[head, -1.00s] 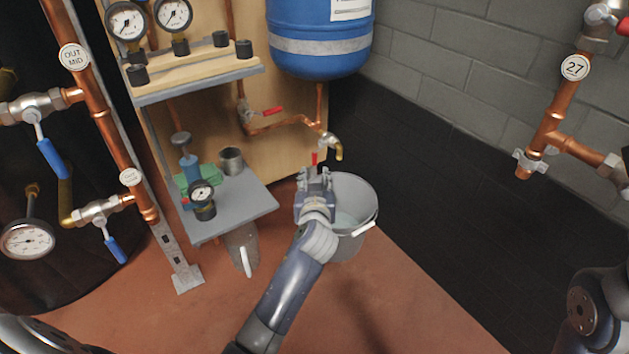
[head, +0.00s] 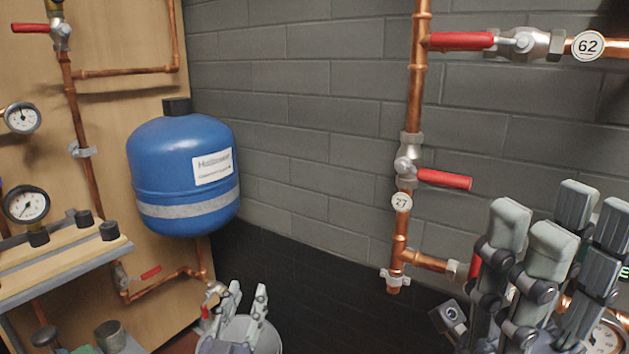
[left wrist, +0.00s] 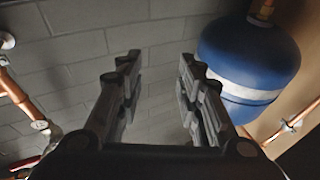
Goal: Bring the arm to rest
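My right gripper (head: 562,240) shows large at the lower right of the head view, fingers pointing up. Its finger pads stand apart and I see nothing held. The rest of both arms is mostly out of view.
A blue tank (head: 185,180) hangs above and left of my left gripper. Copper pipes (head: 414,90) with red-handled valves (head: 445,180) run on the right, near my right gripper. A shelf (head: 75,270) stands at left.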

